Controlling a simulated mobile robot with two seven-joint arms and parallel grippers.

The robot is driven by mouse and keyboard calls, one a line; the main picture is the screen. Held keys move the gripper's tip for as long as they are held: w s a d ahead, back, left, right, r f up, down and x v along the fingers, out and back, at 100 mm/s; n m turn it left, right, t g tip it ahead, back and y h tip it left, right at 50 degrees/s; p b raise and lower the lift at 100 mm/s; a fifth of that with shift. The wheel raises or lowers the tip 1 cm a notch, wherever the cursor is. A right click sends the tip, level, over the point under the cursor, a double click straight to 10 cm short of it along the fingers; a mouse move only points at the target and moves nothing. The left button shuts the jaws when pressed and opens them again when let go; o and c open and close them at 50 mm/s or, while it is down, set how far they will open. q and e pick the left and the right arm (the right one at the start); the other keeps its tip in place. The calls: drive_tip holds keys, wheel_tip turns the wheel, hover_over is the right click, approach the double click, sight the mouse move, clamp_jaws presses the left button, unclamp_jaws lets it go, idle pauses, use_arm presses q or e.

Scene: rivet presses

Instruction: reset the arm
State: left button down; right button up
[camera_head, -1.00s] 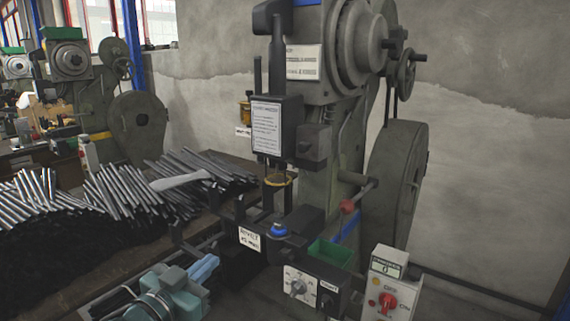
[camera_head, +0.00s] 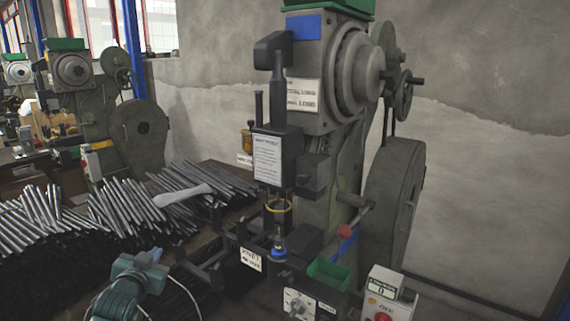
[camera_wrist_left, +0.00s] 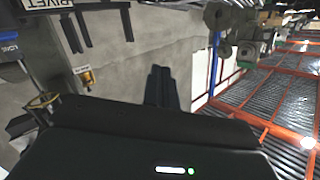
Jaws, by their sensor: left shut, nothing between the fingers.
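My left arm (camera_head: 128,288), in teal, comes in at the bottom left of the head view, in front of the rivet press. In the left wrist view my left gripper (camera_wrist_left: 161,72) shows as two black fingers closed together with nothing between them. Its fingers are hard to make out in the head view. The rivet press (camera_head: 325,75) is grey, with a white label, a yellow ring (camera_head: 278,206) and a blue round piece (camera_head: 279,252) below it. My gripper looks clear of the press. My right gripper is not in view.
A table with heaps of metal rods (camera_head: 125,205) and a pale handle-like tool (camera_head: 183,195) lies left of the press. A green bin (camera_head: 328,272) and a control box (camera_head: 388,300) stand low at the front. Another press (camera_head: 85,85) stands behind at left. A wall closes the right.

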use_arm(q)
drive_tip(key=s+d+f+g+h, duration=0.1)
drive_tip(key=s+d+f, duration=0.4)
drive_tip(key=s+f, duration=0.25)
drive_tip(key=s+d+f+g+h, duration=0.1)
drive_tip(key=s+d+f+g, duration=0.1)
drive_tip(key=s+d+f, duration=0.45)
drive_tip(key=s+d+f+g+h, duration=0.1)
drive_tip(key=s+d+f, duration=0.1)
drive_tip(key=s, duration=0.9)
drive_tip(key=s+d+f+g+h, duration=0.1)
drive_tip(key=s+d+f, duration=0.2)
drive_tip(key=s, duration=0.7)
drive_tip(key=shift+s+d+g, duration=0.3)
drive_tip(key=shift+s+d, duration=0.05)
drive_tip(key=shift+d, duration=0.2)
drive_tip(key=shift+f, duration=0.1)
